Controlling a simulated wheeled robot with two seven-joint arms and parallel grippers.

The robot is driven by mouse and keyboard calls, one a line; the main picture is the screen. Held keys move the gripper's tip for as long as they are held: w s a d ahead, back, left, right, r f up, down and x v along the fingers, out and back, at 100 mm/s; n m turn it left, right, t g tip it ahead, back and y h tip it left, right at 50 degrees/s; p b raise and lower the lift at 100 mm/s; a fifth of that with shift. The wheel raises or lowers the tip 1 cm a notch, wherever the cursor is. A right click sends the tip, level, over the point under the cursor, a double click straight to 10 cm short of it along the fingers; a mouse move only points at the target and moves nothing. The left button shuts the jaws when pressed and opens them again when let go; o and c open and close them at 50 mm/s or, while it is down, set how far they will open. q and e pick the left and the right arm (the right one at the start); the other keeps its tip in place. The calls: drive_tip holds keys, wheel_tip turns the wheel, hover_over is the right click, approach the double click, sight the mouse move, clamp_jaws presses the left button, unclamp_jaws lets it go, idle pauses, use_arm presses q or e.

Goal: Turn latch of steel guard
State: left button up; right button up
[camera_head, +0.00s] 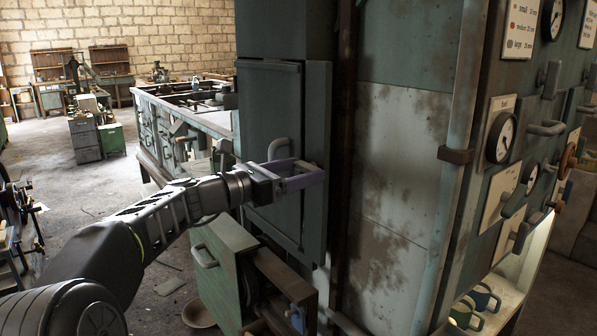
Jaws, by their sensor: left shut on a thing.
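The steel guard (273,105) is a tall grey-green panel door on the side of the machine cabinet, with a curved handle (278,146) on its front. My left gripper (308,172), with purple fingers, reaches in from the left to the guard's right side, just below and right of the handle. It is shut on a small piece at the guard's right edge, which looks like the latch (310,166). The fingers partly hide this piece, so I cannot tell its turn angle. My right gripper is not in view.
The cabinet's right face carries gauges (501,138), handles and levers, with mugs (484,297) on a shelf below. A workbench (190,120) stands behind. Floor at left is partly clear.

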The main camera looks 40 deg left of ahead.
use_arm(q)
drive_tip(key=shift+c, duration=0.5)
drive_tip(key=m+b, duration=0.1)
drive_tip(key=b, duration=0.1)
drive_tip(key=m+b, duration=0.1)
drive_tip(key=m, duration=0.1)
drive_tip(key=shift+f+b, duration=0.25)
drive_tip(key=shift+b, duration=0.1)
drive_tip(key=m+b, duration=0.5)
drive_tip(key=shift+m, duration=0.4)
drive_tip(key=m+b, duration=0.4)
drive_tip(key=m, duration=0.1)
drive_tip(key=shift+r+m+b, duration=0.15)
drive_tip(key=shift+m+b, duration=1.15)
drive_tip(key=shift+m, duration=0.8)
